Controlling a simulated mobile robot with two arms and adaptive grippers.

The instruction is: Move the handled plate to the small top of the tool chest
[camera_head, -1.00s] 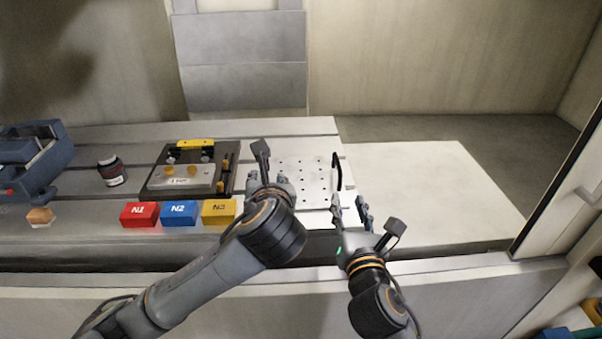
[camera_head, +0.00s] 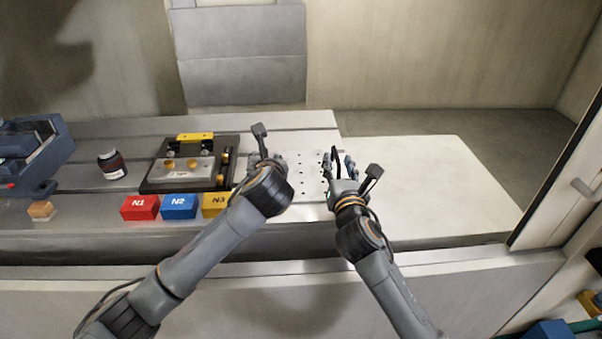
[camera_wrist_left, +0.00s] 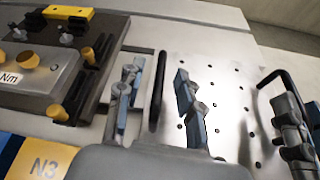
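The handled plate (camera_head: 308,178) is a pale perforated sheet lying flat on the bench, with an upright black handle at each side. Its left handle (camera_wrist_left: 157,92) stands between the blue-padded fingers of my left gripper (camera_wrist_left: 158,72), which are open with gaps on both sides. In the head view my left wrist largely hides that handle. My right gripper (camera_head: 338,166) is open at the right handle (camera_head: 335,158), which appears between its fingers. One right finger also shows at the edge of the left wrist view. I cannot identify the tool chest's small top with certainty.
A dark mould base (camera_head: 150,180) lies left of the plate. Red (camera_head: 139,208), blue (camera_head: 178,207) and yellow (camera_head: 213,205) blocks line the front. A dark jar (camera_head: 112,166) and a blue vise (camera_head: 35,150) stand farther left. A bare white surface (camera_head: 430,185) lies right.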

